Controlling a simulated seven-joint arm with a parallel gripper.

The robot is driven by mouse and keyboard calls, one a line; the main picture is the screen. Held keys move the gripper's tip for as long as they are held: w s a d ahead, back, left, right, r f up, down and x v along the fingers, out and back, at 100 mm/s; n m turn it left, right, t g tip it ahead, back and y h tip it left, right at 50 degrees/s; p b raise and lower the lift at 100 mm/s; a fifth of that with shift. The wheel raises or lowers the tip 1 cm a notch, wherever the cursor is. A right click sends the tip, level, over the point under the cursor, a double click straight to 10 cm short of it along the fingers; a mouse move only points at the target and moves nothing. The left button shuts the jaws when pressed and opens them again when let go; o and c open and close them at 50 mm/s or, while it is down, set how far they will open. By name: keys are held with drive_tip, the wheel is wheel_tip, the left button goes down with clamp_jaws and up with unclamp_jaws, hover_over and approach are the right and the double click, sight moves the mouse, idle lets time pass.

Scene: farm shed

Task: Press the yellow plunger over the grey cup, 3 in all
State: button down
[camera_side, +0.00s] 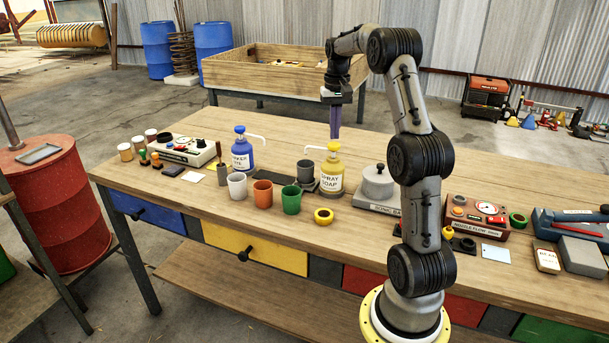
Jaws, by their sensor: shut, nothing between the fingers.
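The yellow bottle (332,178), its label partly reading "SPRAY SOAP", stands upright on the bench. Its yellow plunger (334,148) is on top, and a pale spout points left. The dark grey cup (305,171) stands on a small dark base just left of the bottle, below the spout's end. My gripper (334,136) points down with its purplish fingers shut and empty. In the picture the fingertips are just above the plunger's top; I cannot tell whether they touch it.
A blue bottle (242,151) with a spout stands left. A grey scale-like device (377,187) is at right. A wooden crate (270,72) is behind the bench.

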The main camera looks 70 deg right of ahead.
idle(0.4)
drive_tip(key=shift+r, duration=3)
